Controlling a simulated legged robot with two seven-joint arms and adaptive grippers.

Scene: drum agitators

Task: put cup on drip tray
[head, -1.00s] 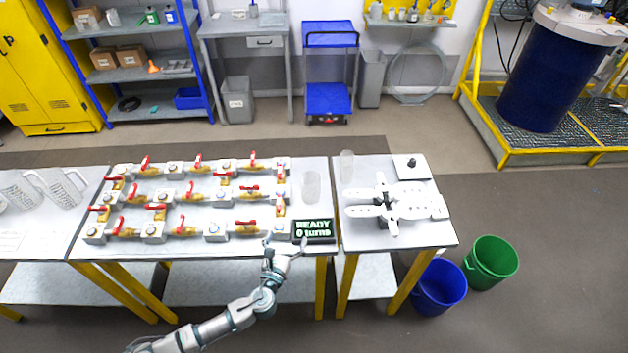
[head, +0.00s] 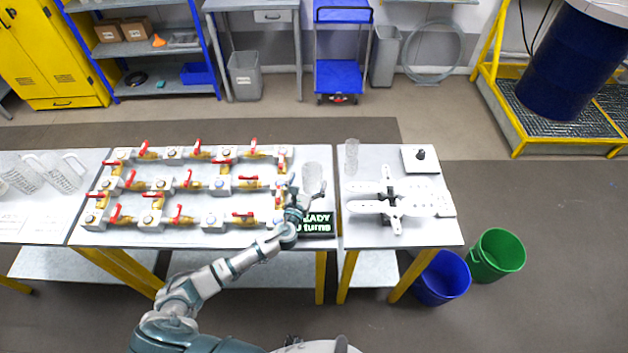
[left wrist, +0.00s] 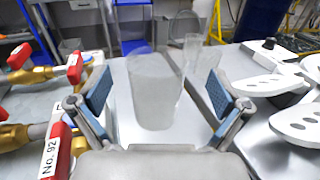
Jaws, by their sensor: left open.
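A clear cup (head: 312,174) stands upright near the right end of the valve table. It also shows in the left wrist view (left wrist: 155,88), framed between the fingers. My left gripper (head: 308,188) is open and empty at the near side of this cup; its blue-padded fingers show in the left wrist view (left wrist: 157,100). I cannot tell whether the fingertips reach around the cup. A second clear cup (head: 351,156) stands on the right table, also visible in the left wrist view (left wrist: 194,52). I cannot clearly identify a drip tray. My right gripper is not in view.
Pipes with red-handled valves (head: 190,180) fill the table left of the cup. A READY display (head: 318,226) is partly hidden by my left gripper. White paddle-shaped plates (head: 425,200) and a box with a black knob (head: 420,158) occupy the right table. Buckets stand beside it.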

